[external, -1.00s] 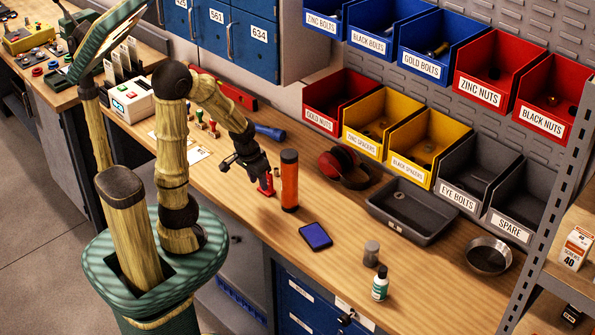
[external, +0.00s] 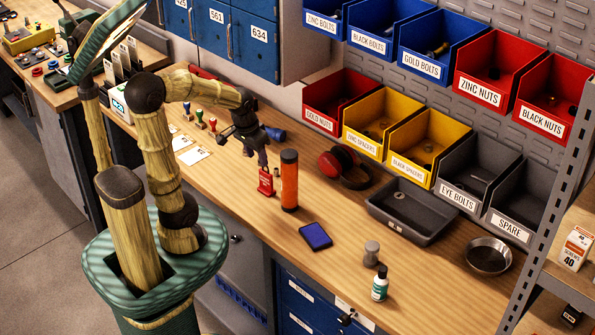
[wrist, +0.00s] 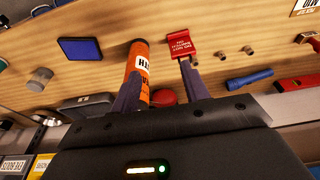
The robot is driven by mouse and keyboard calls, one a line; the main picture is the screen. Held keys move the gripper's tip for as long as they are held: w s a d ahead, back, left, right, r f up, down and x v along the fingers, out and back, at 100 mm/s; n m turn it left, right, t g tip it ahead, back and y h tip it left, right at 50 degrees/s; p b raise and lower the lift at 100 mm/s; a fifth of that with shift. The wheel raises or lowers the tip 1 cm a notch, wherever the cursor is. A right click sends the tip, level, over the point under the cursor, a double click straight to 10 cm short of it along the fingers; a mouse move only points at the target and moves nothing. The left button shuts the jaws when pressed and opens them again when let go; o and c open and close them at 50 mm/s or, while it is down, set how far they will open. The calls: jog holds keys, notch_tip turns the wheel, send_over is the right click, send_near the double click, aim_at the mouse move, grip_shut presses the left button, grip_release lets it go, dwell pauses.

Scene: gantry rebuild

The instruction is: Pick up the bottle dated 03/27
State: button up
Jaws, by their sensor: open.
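A small white bottle with a green label and a black cap (external: 380,284) stands upright near the bench's front edge, at the lower right of the external view. Its date is too small to read. My gripper (external: 256,157) is far to its left, above a red tag-like block (external: 266,182) and beside an orange cylinder (external: 289,180). In the wrist view my gripper (wrist: 160,75) is open with nothing clearly held. The orange cylinder (wrist: 137,68) shows by one finger and the red block (wrist: 180,44) by the other fingertip.
A grey tray (external: 405,222), red earmuffs (external: 345,167) and a metal bowl (external: 488,256) are behind. Labelled bins line the wall. A shelf post (external: 560,170) stands at right.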

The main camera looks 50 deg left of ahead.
jog(key=w+v, duration=0.2)
jog(key=v, duration=0.6)
jog(key=w+r+v, duration=0.1)
jog(key=w+v, duration=0.1)
jog(key=v, duration=0.6)
jog(key=w+d+f+t+h, duration=0.1)
jog(key=w+d+f, duration=0.2)
jog(key=d, duration=0.3)
jog(key=w+d+f+n+h, duration=0.1)
jog(key=w+d+f, duration=0.15)
jog(key=d, duration=0.25)
jog(key=w+d+f+t+h, duration=0.1)
jog(key=w+d+f, duration=0.2)
jog(key=d, duration=0.3)
jog(key=s+d+f+n+h, duration=0.1)
jog(key=d+f+n+h, duration=0.15)
jog(key=d, duration=0.75)
jog(key=s+d+f+n+h, duration=0.1)
jog(key=d+f+n+h, duration=0.15)
jog(key=d, duration=0.75)
jog(key=s+d+r+n+t+h, duration=0.1)
jog(key=s+d+r+n+h, duration=0.25)
jog(key=s+d+n, duration=0.35)
jog(key=s+r+n+t+h, duration=0.4)
jog(key=s+r+n, duration=0.1)
jog(key=r+n, duration=0.6)
notch_tip(320, 180, down, 29)
jog(key=shift+a+n+p, duration=0.3)
jog(key=shift+n+p, duration=0.05)
jog(key=shift+n, duration=0.05)
